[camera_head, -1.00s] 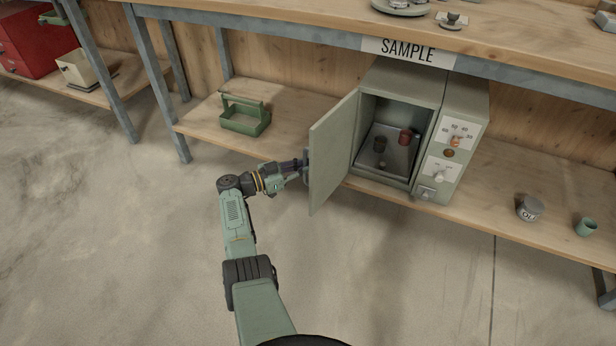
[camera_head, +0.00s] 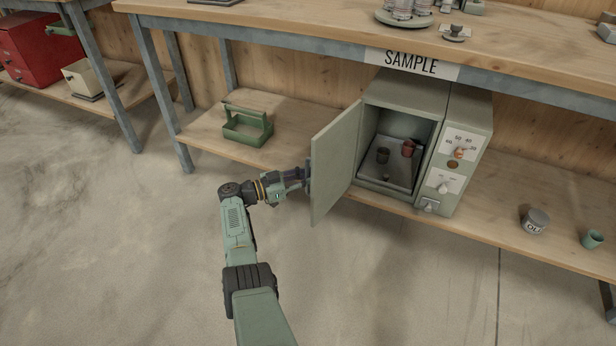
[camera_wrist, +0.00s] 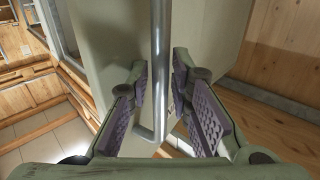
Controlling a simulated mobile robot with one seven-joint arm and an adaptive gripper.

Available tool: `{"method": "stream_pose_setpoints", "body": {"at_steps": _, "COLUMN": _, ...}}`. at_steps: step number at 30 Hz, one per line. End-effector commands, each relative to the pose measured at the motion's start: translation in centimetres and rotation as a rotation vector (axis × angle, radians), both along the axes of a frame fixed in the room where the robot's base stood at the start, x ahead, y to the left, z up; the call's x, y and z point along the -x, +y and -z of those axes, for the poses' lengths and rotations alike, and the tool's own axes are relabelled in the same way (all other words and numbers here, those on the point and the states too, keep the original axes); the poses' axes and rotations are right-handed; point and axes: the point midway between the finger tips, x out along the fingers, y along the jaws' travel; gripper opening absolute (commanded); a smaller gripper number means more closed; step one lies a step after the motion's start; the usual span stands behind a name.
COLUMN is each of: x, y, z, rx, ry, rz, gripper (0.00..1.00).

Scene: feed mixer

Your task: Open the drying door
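The drying door (camera_head: 337,160) of the grey-green oven (camera_head: 408,92) stands wide open, swung out to the left. Inside the oven, a dark cup (camera_head: 383,155) and a red cup (camera_head: 408,148) stand on a metal tray (camera_head: 400,173). My gripper (camera_head: 304,175) is at the outer face of the door, by its free edge. In the wrist view, the metal door handle (camera_wrist: 160,60) runs between the two fingers of my gripper (camera_wrist: 159,75). The fingers are apart, with narrow gaps to the bar, so the gripper looks open around the handle.
The oven stands on the lower wooden shelf (camera_head: 500,215) under the bench with the SAMPLE sign (camera_head: 411,63). A green carrier (camera_head: 247,125) sits left of it. A grey pot (camera_head: 535,221) and a green cup (camera_head: 592,239) stand right. The floor left of my arm is clear.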

Motion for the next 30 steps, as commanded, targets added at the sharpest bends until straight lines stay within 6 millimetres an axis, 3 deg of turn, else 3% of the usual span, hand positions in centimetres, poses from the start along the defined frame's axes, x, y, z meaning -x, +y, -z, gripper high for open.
{"method": "stream_pose_setpoints", "body": {"at_steps": 5, "x": 0.6, "y": 1.8, "z": 0.0, "rx": -0.001, "ry": 0.0, "rz": -0.003, "gripper": 0.19}}
{"method": "stream_pose_setpoints", "body": {"at_steps": 18, "x": 3.5, "y": 9.8, "z": 0.0, "rx": -0.001, "ry": 0.001, "rz": -0.001, "gripper": 0.19}}
{"method": "stream_pose_setpoints", "body": {"at_steps": 30, "x": 4.1, "y": 11.2, "z": 0.0, "rx": 0.0, "ry": -0.001, "rz": 0.001, "gripper": 0.19}}
